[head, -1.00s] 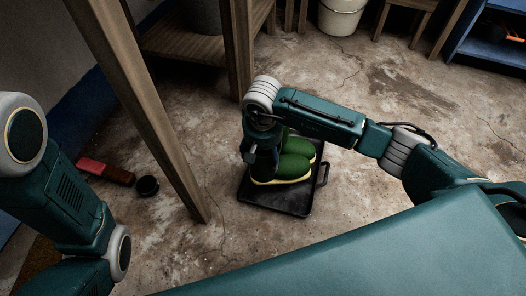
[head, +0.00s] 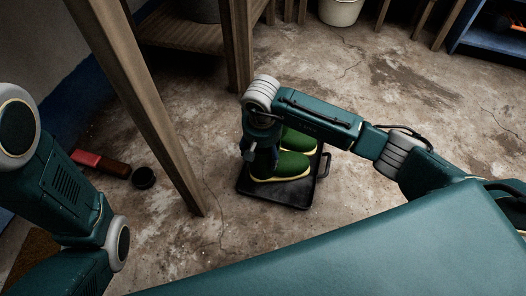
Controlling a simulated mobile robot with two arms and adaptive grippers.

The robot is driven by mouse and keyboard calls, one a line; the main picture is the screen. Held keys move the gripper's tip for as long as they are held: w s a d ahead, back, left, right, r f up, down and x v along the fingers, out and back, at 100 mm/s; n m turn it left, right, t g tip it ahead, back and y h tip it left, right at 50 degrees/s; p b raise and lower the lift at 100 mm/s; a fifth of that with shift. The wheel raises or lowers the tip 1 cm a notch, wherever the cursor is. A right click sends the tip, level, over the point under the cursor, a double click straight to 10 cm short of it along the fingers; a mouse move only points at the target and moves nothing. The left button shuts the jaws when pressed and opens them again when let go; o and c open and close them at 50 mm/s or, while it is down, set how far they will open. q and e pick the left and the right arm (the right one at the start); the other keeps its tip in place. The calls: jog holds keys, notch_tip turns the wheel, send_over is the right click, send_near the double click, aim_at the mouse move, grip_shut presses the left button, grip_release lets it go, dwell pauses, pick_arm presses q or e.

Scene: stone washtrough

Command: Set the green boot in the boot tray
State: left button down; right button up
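Two green boots with yellow soles show in the black boot tray (head: 292,196) on the floor. The nearer green boot (head: 288,166) has its toe to the right; its upper part is hidden behind my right arm. The farther green boot (head: 298,140) is partly covered by the same arm. My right arm reaches in from the right, and its wrist hangs over the left part of the tray. Its fingers are hidden, so I cannot tell whether they hold a boot. My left arm is at the left edge, with its gripper out of view.
A wooden post (head: 151,103) slants down on the left of the tray. A red brush (head: 101,163) and a small black tin (head: 144,177) lie farther left. A white bucket (head: 340,11) stands at the back. Floor right of the tray is open.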

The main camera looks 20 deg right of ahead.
jog(key=shift+f+b, duration=0.35)
jog(key=shift+f, duration=0.05)
jog(key=o, duration=2)
jog(key=shift+o, duration=0.2)
notch_tip(320, 180, up, 12)
jog(key=s, duration=0.1)
jog(key=shift+s+a, duration=0.15)
jog(key=shift+a, duration=0.1)
jog(key=shift+s, duration=0.1)
